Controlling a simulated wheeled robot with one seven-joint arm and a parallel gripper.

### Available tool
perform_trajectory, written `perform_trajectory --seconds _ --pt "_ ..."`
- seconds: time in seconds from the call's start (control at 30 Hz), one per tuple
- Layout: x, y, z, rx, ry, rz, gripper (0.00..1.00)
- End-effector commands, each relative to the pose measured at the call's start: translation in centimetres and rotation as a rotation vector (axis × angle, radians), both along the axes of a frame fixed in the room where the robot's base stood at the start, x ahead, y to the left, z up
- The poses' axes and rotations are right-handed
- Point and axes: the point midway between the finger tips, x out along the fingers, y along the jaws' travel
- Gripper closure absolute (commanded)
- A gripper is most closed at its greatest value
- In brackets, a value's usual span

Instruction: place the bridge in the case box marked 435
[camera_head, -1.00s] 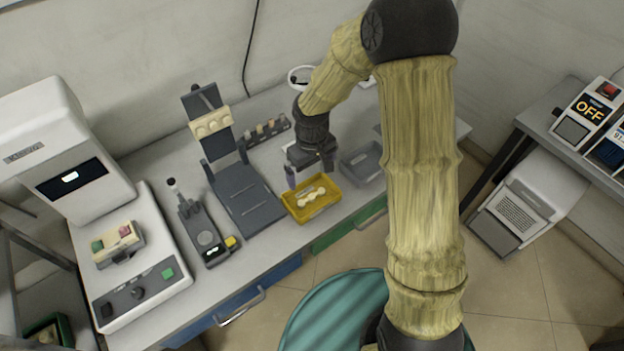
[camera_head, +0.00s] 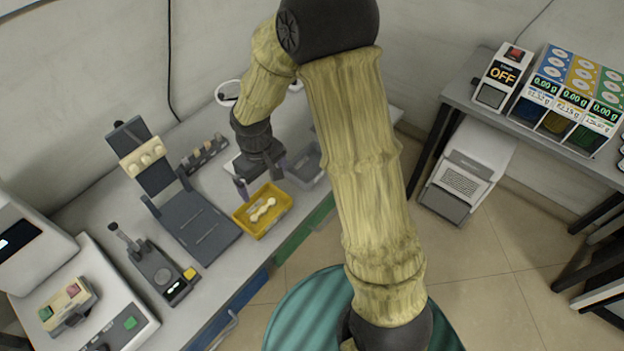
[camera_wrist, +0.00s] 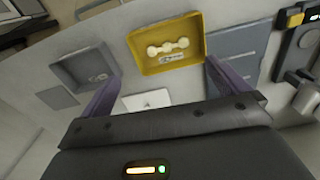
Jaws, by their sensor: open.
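The bridge (camera_head: 263,210), a cream piece of joined rounded lumps, lies in a yellow case box (camera_head: 247,228). In the wrist view the bridge (camera_wrist: 167,48) lies in the yellow box (camera_wrist: 139,57) above a small label too small to read. A grey case box (camera_head: 306,172) stands beside it on the bench; it also shows in the wrist view (camera_wrist: 68,70). No number 435 can be read on either box. My gripper (camera_head: 262,188) is open and empty beside the yellow box. Its fingers show spread apart in the wrist view (camera_wrist: 165,85).
A dark grey stand (camera_head: 200,228) holds a cream toothed block (camera_head: 143,158). A row of small pieces (camera_head: 205,152) stands behind. A small device with a yellow button (camera_head: 160,278) and a white machine (camera_head: 85,310) are at left. Colourful bins (camera_head: 570,100) stand on another table.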

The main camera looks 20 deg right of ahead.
Motion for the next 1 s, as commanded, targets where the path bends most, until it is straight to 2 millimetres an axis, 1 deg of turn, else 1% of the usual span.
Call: perform_trajectory --seconds 0.03,0.17,0.2,0.3,0.43,0.5,0.6,1.0 --pt "-0.6 -1.2 1.1 -0.002 -0.017 -0.036 0.00" --pt "-2.9 -4.5 3.8 0.004 -0.064 -0.156 0.00" --pt "-3.8 -5.5 4.6 0.007 -0.079 -0.198 0.00" --pt "-6.1 -7.8 6.3 0.021 -0.119 -0.300 0.00" --pt "-9.1 -10.2 8.0 0.044 -0.169 -0.431 0.00" --pt "-10.4 -10.9 8.4 0.057 -0.188 -0.481 0.00" --pt "-11.4 -11.7 8.8 0.068 -0.203 -0.523 0.00" --pt "-11.5 -11.7 8.8 0.070 -0.204 -0.531 0.00"
